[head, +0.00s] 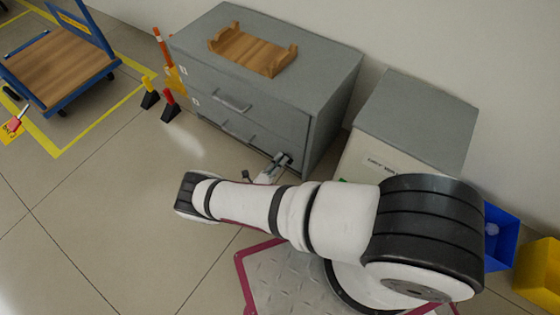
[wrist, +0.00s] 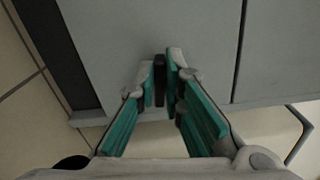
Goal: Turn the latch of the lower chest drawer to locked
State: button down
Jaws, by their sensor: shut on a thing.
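The grey chest (head: 330,75) stands against the wall in the head view, with two drawers that look closed. The lower drawer's front (head: 210,121) is partly covered by my arm. My gripper (head: 284,160) is at the right end of that drawer front. In the wrist view, my gripper (wrist: 161,82) has its teal-padded fingers shut on a small dark latch (wrist: 159,80). The latch stands out narrow and upright in that picture, against the grey front (wrist: 105,40). In the head view the latch is hidden by the fingers, and I cannot tell its turn there.
A wooden cradle (head: 253,50) rests on the chest top. A grey-topped cabinet (head: 415,115) stands to the right, with blue (head: 500,235) and yellow (head: 540,275) bins beyond. Small stands (head: 169,101) are left of the chest. A blue cart (head: 60,65) is far left. Floor in front is clear.

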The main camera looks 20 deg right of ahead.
jog(key=shift+f+n, duration=0.15)
jog(key=shift+n, duration=0.65)
jog(key=c, duration=1.7)
grip_release()
jog(key=shift+a, duration=0.1)
jog(key=v, duration=1.2)
